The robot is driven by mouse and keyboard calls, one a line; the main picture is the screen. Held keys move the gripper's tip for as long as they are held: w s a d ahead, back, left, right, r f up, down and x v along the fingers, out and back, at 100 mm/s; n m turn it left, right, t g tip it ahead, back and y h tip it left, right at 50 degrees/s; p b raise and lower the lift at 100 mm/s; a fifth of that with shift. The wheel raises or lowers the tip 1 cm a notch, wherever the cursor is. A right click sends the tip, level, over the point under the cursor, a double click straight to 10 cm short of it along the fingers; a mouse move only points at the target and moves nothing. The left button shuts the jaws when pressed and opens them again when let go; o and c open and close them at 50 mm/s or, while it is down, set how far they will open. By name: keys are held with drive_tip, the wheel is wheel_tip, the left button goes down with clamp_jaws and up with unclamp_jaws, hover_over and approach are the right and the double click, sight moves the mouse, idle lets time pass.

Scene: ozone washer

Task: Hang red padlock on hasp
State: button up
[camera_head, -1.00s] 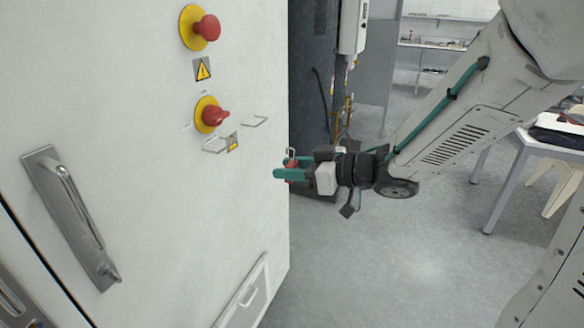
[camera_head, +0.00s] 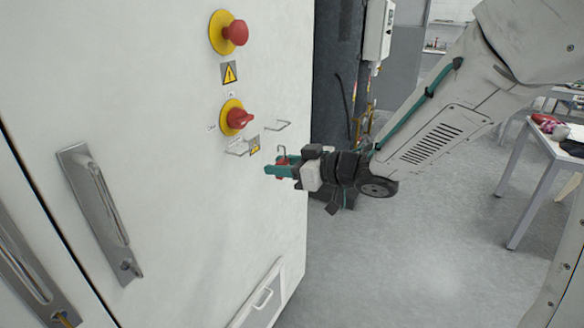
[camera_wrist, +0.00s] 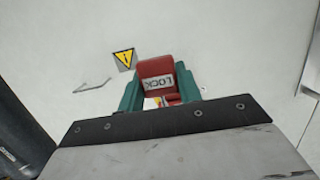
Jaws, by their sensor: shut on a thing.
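My gripper (camera_head: 280,169) has teal fingers and is shut on the red padlock (camera_head: 282,162), in front of the white cabinet door. The padlock's grey shackle points up. In the wrist view the red padlock (camera_wrist: 157,72) sits between the teal fingers of my gripper (camera_wrist: 158,92), with a white LOCK label facing the camera. Thin metal loops, which look like the hasp (camera_head: 277,126), stick out from the door beside the red rotary switch (camera_head: 239,118). One wire loop also shows in the wrist view (camera_wrist: 94,85). The padlock is below the loops and apart from them.
A red emergency button (camera_head: 236,33) on a yellow disc is higher on the door. A white table (camera_head: 530,150) stands at right. The floor between is clear.

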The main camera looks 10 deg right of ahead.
sight(237, 162)
drive_tip(key=shift+x, duration=4.35)
drive_tip(key=shift+r, duration=0.15)
drive_tip(key=o, duration=1.1)
